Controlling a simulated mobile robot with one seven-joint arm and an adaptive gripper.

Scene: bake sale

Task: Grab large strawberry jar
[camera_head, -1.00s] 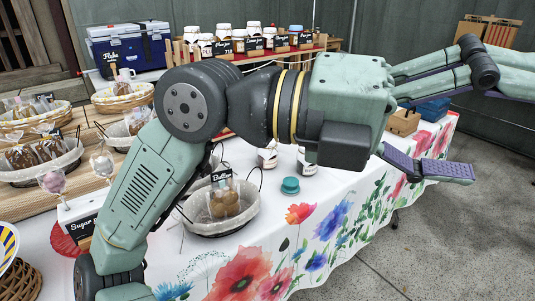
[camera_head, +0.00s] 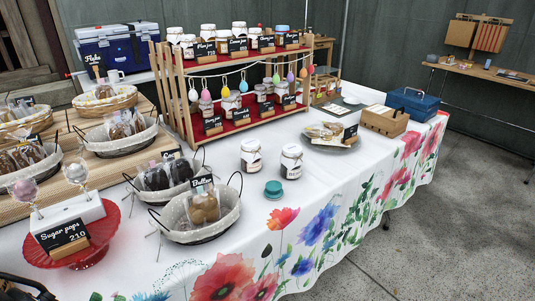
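Two large glass jars with pale lids and labels stand upright on the white tablecloth, a left one (camera_head: 251,157) and a right one (camera_head: 291,161). Their labels are too small to read, so I cannot tell which is strawberry. More jars stand on a two-level wooden rack (camera_head: 176,95): larger ones (camera_head: 208,33) on top and small ones (camera_head: 206,107) below. Several black name cards stand in front of them; the lower ones are not clearly legible. My gripper does not show clearly; a dark part cut off at the bottom left corner cannot be identified.
A small teal round object (camera_head: 273,189) lies in front of the two jars. Wire baskets of baked goods (camera_head: 202,232) and a red cake stand (camera_head: 83,257) are to the left. A plate (camera_head: 332,143), wooden crate (camera_head: 384,121) and blue box (camera_head: 414,103) are to the right.

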